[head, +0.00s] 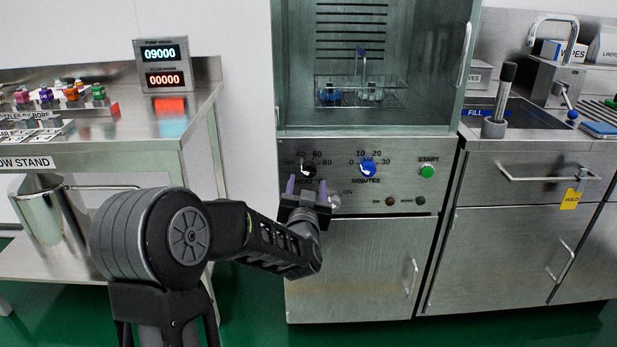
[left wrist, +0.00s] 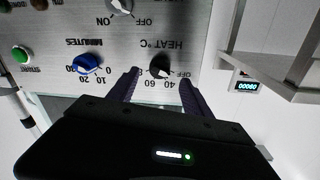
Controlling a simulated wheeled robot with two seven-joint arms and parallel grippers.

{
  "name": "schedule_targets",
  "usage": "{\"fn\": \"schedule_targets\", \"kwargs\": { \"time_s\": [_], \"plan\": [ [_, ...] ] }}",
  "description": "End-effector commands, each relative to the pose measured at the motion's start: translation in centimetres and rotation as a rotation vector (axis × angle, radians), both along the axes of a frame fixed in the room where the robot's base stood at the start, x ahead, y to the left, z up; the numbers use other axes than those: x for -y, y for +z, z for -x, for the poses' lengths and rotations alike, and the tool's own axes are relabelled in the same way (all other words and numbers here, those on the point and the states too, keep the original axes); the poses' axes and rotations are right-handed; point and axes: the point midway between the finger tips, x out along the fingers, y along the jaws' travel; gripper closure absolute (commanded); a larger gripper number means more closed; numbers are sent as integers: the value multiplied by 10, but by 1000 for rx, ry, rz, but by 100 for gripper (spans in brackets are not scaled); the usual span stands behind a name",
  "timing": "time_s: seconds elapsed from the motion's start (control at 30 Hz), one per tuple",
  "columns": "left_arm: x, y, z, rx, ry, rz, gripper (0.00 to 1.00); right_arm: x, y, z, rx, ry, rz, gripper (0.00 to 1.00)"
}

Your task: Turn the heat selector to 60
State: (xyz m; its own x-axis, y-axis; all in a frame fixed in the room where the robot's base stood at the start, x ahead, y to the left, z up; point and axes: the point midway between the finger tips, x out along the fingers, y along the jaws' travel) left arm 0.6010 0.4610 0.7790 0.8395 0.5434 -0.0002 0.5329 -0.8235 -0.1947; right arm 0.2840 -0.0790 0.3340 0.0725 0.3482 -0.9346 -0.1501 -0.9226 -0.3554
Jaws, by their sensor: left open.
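The heat selector is a black knob (head: 308,170) on the steel washer panel, marked OFF, 40, 60 and 80. It also shows in the left wrist view (left wrist: 160,66), where the panel appears upside down. Which number its pale pointer faces is too small to tell. My left gripper (head: 307,187) is open, with its two purple fingers pointing at the panel just below the knob in the head view. In the left wrist view the fingertips (left wrist: 160,78) stand on either side of the knob, and contact cannot be told. My right gripper is not in view.
A blue minutes knob (head: 368,168) and a green start button (head: 427,172) sit right of the heat knob. A grey ON/OFF knob (head: 335,199) is close beside my gripper. A glass-fronted chamber with a rack (head: 360,93) is above. A steel stand (head: 190,105) is at left.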

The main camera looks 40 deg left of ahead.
Motion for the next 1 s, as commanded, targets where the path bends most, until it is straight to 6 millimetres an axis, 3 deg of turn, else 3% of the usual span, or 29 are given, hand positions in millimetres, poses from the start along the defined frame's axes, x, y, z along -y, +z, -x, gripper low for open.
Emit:
{"fn": "schedule_targets", "kwargs": {
  "time_s": [0.3,0.67,1.0],
  "plan": [
    [-25,-1,-38,-1,0,-1,42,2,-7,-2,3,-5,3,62],
    [-28,0,-43,0,-1,0,42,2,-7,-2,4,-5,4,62],
    [-28,0,-43,0,-1,0,70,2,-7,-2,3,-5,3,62]
  ]
}}
